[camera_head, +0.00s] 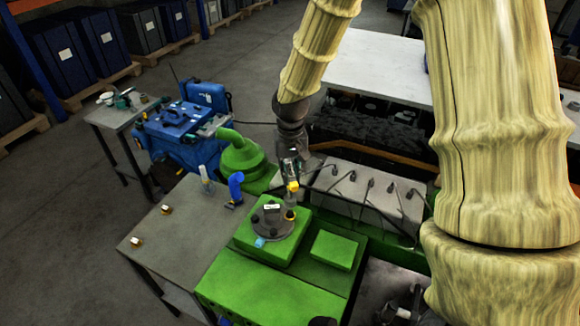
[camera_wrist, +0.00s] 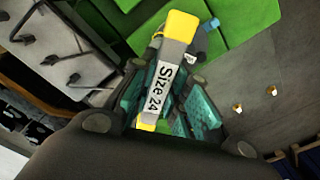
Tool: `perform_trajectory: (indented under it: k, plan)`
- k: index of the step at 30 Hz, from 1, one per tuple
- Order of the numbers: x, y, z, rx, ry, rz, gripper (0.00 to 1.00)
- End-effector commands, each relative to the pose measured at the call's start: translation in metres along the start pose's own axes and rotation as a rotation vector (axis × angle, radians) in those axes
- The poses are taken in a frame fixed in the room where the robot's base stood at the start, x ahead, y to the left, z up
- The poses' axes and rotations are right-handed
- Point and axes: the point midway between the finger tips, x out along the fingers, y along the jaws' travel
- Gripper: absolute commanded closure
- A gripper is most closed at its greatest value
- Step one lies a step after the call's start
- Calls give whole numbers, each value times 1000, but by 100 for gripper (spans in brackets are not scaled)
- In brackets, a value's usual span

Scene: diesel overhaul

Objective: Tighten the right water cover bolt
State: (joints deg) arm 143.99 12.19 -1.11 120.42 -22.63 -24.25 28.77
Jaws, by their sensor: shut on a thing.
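My gripper (camera_head: 291,160) is shut on a size 24 tool (camera_wrist: 165,75), a grey bar with yellow ends and a "Size 24" label. In the head view the tool (camera_head: 292,189) hangs below my gripper, above the right side of the round grey water cover (camera_head: 271,223). The cover lies on a green block and bears dark bolts and a white label. The right cover bolt (camera_head: 290,215) shows a yellow spot, just under the tool. I cannot tell whether the tool touches it. In the wrist view the tool mostly hides the cover.
A green bell-shaped housing (camera_head: 243,160) stands behind the cover. A grey engine head (camera_head: 365,190) with several black leads lies to the right. A blue machine (camera_head: 183,130) stands further back.

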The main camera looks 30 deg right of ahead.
Motion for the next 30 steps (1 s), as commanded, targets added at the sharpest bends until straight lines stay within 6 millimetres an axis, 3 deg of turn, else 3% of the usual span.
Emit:
perform_trajectory:
  k: [11, 12, 18, 30]
  plan:
    - [4, 1, 0, -416, -2, -2, 100]
    - [12, 1, 0, -436, -3, -2, 100]
    - [34, 1, 0, -428, -1, -1, 100]
    - [39, 1, 0, -426, -1, -1, 100]
